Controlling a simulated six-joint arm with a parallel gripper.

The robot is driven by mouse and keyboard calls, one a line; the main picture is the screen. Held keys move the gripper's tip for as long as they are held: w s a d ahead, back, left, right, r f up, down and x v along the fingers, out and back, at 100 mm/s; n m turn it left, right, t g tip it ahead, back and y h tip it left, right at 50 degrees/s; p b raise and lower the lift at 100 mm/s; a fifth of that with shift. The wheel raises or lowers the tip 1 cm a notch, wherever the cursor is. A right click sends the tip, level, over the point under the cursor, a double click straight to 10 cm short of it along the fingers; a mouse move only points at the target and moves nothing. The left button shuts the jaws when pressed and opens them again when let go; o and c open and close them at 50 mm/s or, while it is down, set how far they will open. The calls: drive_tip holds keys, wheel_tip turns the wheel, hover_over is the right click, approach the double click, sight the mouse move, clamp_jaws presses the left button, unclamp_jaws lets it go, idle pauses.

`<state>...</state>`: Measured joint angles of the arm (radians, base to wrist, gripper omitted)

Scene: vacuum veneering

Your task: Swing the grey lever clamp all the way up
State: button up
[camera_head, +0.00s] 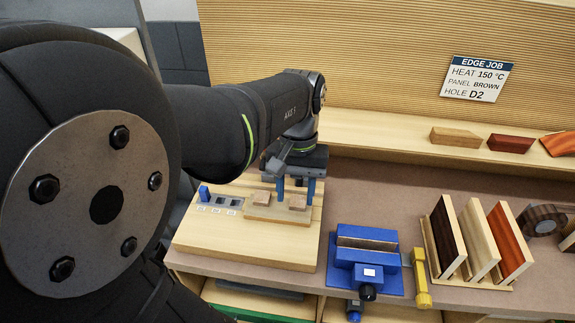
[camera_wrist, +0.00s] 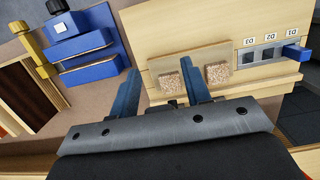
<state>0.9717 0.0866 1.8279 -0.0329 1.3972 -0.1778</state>
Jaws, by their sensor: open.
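I cannot make out a grey lever clamp for certain in either view. My gripper (camera_head: 296,190) points down over the pale wooden board (camera_head: 244,254). My gripper hides part of the board's back.
A strip of labelled holes (camera_head: 222,201) has a blue peg (camera_head: 204,193) at one end. A blue press (camera_head: 366,260) and a yellow tool (camera_head: 421,279) stand to the right. Beyond is a rack of upright panels (camera_head: 474,241). The "EDGE JOB" sign (camera_head: 477,79) reads 150 °C, brown, D2.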

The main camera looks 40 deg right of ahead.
wheel_tip(320, 180, up, 15)
drive_tip(key=t+h, duration=0.1)
drive_tip(key=w+a+r, duration=0.2)
drive_tip(key=w+r, duration=0.1)
drive_tip(key=w, duration=0.6)
wheel_tip(320, 180, down, 8)
drive_tip(key=d+r+g+y, duration=0.1)
drive_tip(key=d+r, duration=0.8)
drive_tip(key=d, duration=0.1)
drive_tip(key=shift+s+r, duration=0.3)
drive_tip(key=shift+s, duration=0.15)
